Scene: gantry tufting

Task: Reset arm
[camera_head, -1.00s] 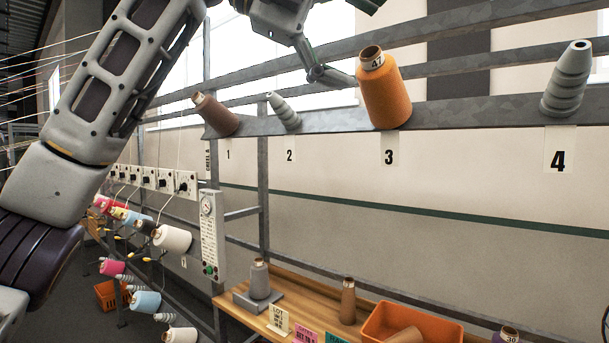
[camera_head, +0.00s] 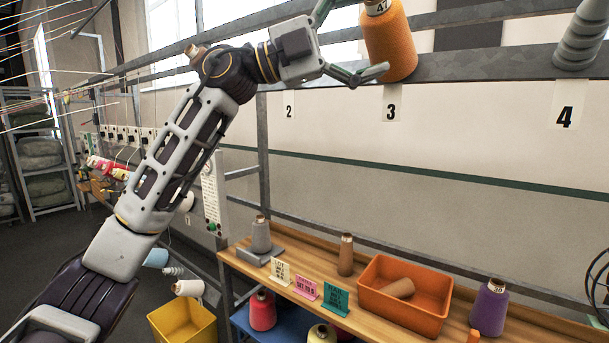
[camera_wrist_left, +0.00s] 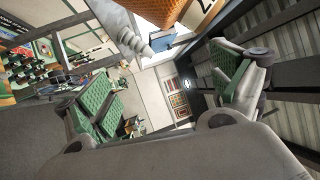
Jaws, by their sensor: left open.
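My left arm comes in from the left. Its gripper (camera_head: 357,36) is open and empty at the rail, just left of the orange cone marked 47 (camera_head: 388,45) on position 3. The lower finger passes close to the cone's base; I cannot tell whether they touch. The upper finger runs out of the top edge. In the left wrist view the open gripper (camera_wrist_left: 165,62) has its green pads well apart, with part of the orange cone (camera_wrist_left: 180,10) above them. My right gripper is not in view.
A grey ribbed holder (camera_head: 581,38) stands at position 4. My arm mostly hides positions 1 and 2. Below, a wooden bench (camera_head: 375,318) carries an orange bin (camera_head: 405,310), a purple cone (camera_head: 489,307), a brown cone (camera_head: 346,256) and a grey cone (camera_head: 261,236). A yellow crate (camera_head: 183,322) is on the floor.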

